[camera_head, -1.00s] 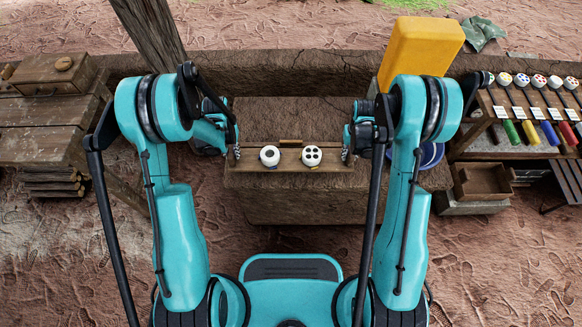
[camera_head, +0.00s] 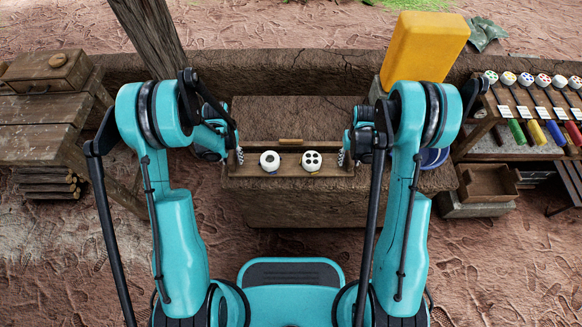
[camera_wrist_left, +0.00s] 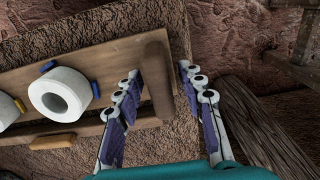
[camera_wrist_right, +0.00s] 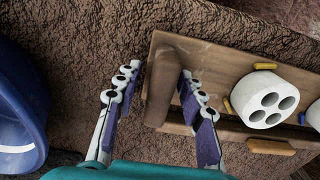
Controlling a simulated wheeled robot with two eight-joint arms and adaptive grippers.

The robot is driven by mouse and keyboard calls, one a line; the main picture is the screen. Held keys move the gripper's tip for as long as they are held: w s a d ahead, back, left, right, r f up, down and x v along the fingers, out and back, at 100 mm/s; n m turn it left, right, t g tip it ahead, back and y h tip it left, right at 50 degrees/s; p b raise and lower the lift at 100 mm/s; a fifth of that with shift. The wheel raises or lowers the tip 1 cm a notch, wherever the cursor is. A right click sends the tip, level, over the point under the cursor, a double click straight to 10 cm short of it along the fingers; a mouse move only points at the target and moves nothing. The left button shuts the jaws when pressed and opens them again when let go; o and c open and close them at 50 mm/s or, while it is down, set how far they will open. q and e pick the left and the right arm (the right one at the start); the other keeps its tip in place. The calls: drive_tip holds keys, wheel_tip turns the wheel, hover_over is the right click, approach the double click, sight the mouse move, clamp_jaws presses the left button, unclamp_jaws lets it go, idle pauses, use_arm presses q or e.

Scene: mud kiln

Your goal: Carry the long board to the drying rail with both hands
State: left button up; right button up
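The long board (camera_head: 338,170) is a wooden tray-like board with raised ends, lying level on a brown earthen block. A white round piece with one hole (camera_head: 269,161) and a white round piece with several holes (camera_head: 311,161) stand on it. My left gripper (camera_head: 240,157) is at the board's left end; in the left wrist view its fingers are apart, one each side of the raised end (camera_wrist_left: 158,84). My right gripper (camera_head: 341,158) likewise has spread fingers either side of the right end (camera_wrist_right: 160,84). Gaps show at both. I cannot pick out the drying rail.
A blue basin (camera_wrist_right: 18,110) is close to my right gripper. A yellow block (camera_head: 424,46) stands behind my right arm. A rack with colour-marked pieces (camera_head: 540,97) is at the right, above an open wooden box (camera_head: 487,183). A wooden table (camera_head: 38,128) is at the left.

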use_arm(q)
drive_tip(key=shift+r, duration=0.1)
wheel_tip(320, 180, up, 12)
drive_tip(key=shift+f, duration=0.2)
use_arm(e)
drive_tip(key=shift+r, duration=0.1)
wheel_tip(320, 180, up, 12)
drive_tip(key=shift+f, duration=0.1)
idle(0.4)
use_arm(q)
drive_tip(key=shift+r, duration=0.1)
